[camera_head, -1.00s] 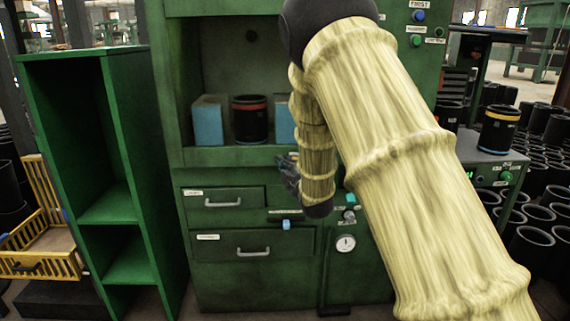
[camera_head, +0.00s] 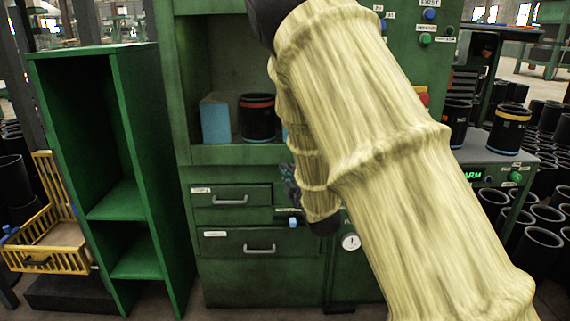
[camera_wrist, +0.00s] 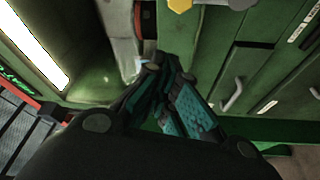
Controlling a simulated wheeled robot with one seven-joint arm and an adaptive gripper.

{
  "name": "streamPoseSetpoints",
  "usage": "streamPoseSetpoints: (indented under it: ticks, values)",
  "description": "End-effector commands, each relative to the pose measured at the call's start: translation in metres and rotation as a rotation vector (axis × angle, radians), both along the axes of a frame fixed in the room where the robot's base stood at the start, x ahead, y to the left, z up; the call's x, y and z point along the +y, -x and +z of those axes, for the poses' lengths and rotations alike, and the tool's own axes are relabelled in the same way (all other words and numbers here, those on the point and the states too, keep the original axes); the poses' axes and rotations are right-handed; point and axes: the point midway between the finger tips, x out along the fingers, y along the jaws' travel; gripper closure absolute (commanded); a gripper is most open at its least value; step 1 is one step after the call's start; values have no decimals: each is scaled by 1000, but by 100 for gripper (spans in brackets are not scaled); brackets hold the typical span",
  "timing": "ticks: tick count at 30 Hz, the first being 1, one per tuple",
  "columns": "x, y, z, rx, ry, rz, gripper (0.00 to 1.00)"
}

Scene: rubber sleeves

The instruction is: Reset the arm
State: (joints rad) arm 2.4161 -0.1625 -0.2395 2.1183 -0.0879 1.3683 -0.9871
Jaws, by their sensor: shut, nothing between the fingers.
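My arm (camera_head: 385,150), in a pale yellow cover, crosses the head view from lower right to upper middle and folds down in front of the green machine. My gripper (camera_wrist: 165,72) is shut and empty in the wrist view, its dark fingers with teal pads close together. In the head view it is almost wholly hidden behind my forearm. It is in front of the machine, near its drawers (camera_head: 232,196), and appears apart from them.
A black sleeve with a red band (camera_head: 258,118) and a blue block (camera_head: 215,118) stand in the machine's recess. A green shelf (camera_head: 135,200) and yellow crate (camera_head: 45,255) are at left. A yellow-banded sleeve (camera_head: 509,130) stands on the right ledge, several black sleeves beyond.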

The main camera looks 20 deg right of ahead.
Motion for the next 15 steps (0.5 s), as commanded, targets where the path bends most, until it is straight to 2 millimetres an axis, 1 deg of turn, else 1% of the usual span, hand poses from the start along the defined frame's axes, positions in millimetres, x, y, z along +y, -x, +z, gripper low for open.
streamPoseSetpoints:
  ticks: [1, 4, 11, 14, 15]
  values:
    - [0, 6, -1, 2, 1, -1, 100]
    - [0, 15, -1, 1, 1, 0, 100]
    - [-1, 21, -4, 5, -3, -1, 100]
    - [-2, 24, -21, 38, -29, -5, 100]
    - [-2, 27, -34, 64, -48, -10, 100]
